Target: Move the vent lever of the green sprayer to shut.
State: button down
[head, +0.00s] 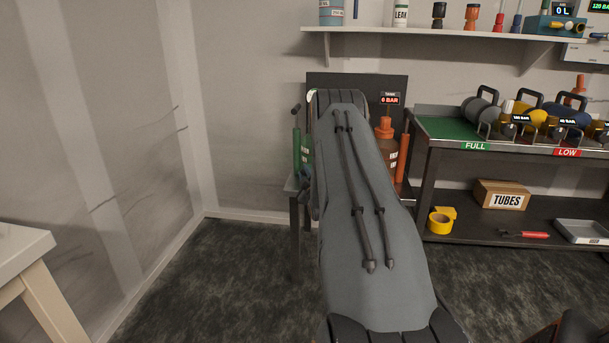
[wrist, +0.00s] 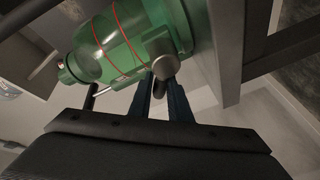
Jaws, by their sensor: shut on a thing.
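The green sprayer (wrist: 118,42) fills the upper left of the wrist view, with red bands around its body. In the head view the green sprayer (head: 307,152) is mostly hidden behind my arm. A grey round pivot (wrist: 165,67) sticks out from its side, and the dark vent lever (wrist: 158,88) shows below it, between my fingers. My gripper (wrist: 162,92) is shut on the vent lever, its two dark blue fingers on either side. The lever's setting cannot be read here.
An orange sprayer (head: 384,152) with a "0 BAR" display (head: 390,100) stands right of my arm. A rack (head: 436,128) with several cylinders is further right. A shelf (head: 450,35) hangs above. The floor at left is clear.

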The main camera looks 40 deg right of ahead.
jog(key=m, duration=0.2)
jog(key=m+t+h, duration=0.1)
jog(key=m, duration=0.1)
jog(key=s+d+r+m+b, duration=0.1)
jog(key=shift+m+h, duration=0.4)
jog(key=m+h, duration=0.1)
jog(key=m, duration=0.1)
jog(key=s+m+h+b, duration=0.1)
jog(key=m, duration=0.1)
jog(key=d+m+h, duration=0.1)
jog(key=m, duration=0.2)
jog(key=shift+s+d+r, duration=0.1)
jog(key=shift+s+r, duration=0.2)
jog(key=shift+r, duration=0.1)
jog(key=shift+m, duration=0.3)
jog(key=c, duration=1.6)
grip_release()
jog(key=shift+c, duration=0.2)
jog(key=v, duration=0.7)
jog(key=shift+s+f+p, duration=0.15)
jog(key=shift+s+p, duration=0.15)
jog(key=shift+p, duration=0.15)
